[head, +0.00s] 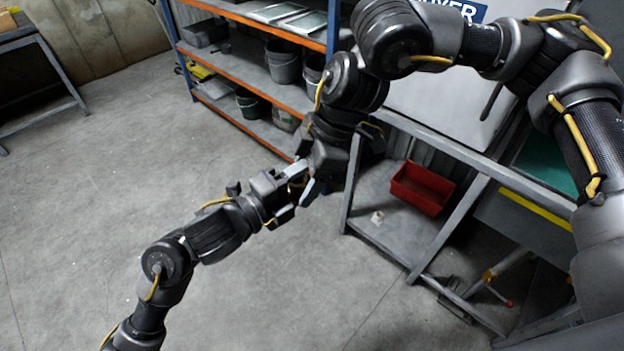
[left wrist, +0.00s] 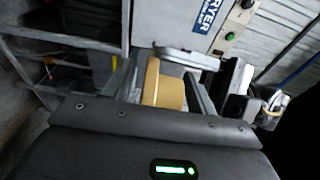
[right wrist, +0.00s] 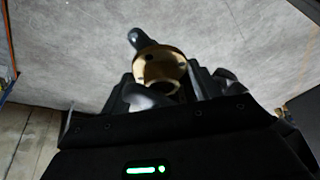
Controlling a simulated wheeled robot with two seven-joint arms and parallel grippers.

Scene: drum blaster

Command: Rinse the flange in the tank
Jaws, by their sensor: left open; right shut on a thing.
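The flange is a brass-coloured ring. In the head view only a small brownish bit of it (head: 296,184) shows between my two grippers, which meet face to face over the floor. My right gripper (head: 303,180) is shut on it; the flange shows with its round opening in the right wrist view (right wrist: 160,66). My left gripper (head: 287,193) is open, with the flange between its spread fingers in the left wrist view (left wrist: 162,86). Whether those fingers touch it I cannot tell. A teal-green surface (head: 545,160) at the right may belong to the tank, mostly hidden by my right arm.
A blue and orange shelf rack (head: 250,100) with buckets stands behind the grippers. A grey bench (head: 385,225) carries a red bin (head: 422,190) on its lower shelf. A sign (head: 465,10) ending in "YER" is above. The floor (head: 100,180) at left is clear.

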